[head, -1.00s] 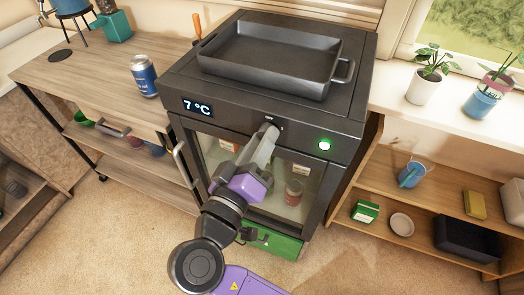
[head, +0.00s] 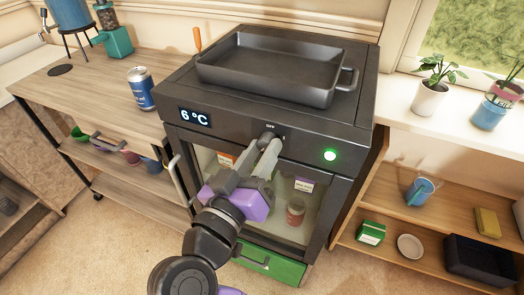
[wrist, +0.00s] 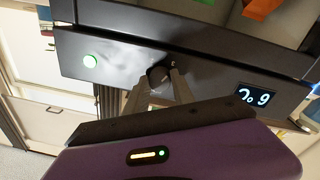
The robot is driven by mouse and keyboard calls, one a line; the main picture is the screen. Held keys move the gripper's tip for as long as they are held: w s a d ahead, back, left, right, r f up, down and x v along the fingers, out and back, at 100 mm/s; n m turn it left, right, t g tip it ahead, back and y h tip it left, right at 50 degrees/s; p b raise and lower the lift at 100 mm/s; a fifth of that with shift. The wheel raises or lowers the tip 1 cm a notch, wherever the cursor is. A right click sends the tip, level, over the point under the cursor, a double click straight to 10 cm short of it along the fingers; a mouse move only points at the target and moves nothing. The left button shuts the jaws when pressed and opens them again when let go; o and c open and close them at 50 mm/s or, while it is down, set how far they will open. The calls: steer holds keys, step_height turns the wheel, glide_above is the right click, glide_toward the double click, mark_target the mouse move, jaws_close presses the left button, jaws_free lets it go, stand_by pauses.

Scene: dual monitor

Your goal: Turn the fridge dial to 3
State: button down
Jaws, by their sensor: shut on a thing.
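The small dark fridge (head: 345,190) stands in the middle of the head view, with a glass door. Its display (head: 195,116) reads 6 °C; it shows upside down in the wrist view (wrist: 257,98). The fridge dial (wrist: 158,76) is on the front panel, between the display and a lit green button (head: 330,155). My gripper (head: 268,143) is shut on the dial, one finger on either side of it. The fingers hide much of the dial in the head view, and I cannot read its number marks.
A black roasting pan (head: 265,75) sits on the fridge top. A blue can (head: 140,88) stands on the wooden counter to the left. The fridge door handle (head: 180,185) sticks out at left. A shelf (head: 385,205) with small items is at right.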

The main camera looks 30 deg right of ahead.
steer(key=shift+f, duration=0.1)
steer(key=c, duration=1.1)
jaws_free()
steer(key=v, duration=0.7)
steer(key=shift+s+a, duration=0.25)
steer(key=shift+a, duration=0.1)
